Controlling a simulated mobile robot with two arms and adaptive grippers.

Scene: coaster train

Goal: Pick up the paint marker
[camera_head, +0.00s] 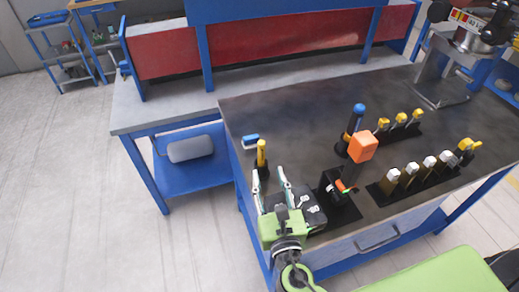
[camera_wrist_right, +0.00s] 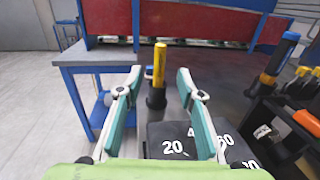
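The paint marker (camera_head: 261,154) is yellow and stands upright in a dark round holder near the left edge of the dark tabletop (camera_head: 300,110). In the right wrist view, the marker (camera_wrist_right: 159,66) stands in its black holder (camera_wrist_right: 156,97), ahead of and between my fingers. My right gripper (camera_head: 269,176) is open and empty, with teal-lined fingers pointing toward the marker. I see no contact with it. My left gripper is not in view.
A black block with white numbers (camera_wrist_right: 180,138) lies below my right fingers. A blue-and-white item (camera_head: 250,141) lies behind the marker. To the right are an orange block (camera_head: 362,147), a blue-topped tool (camera_head: 358,110) and racks of yellow- and white-topped tools. The table's back middle is clear.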

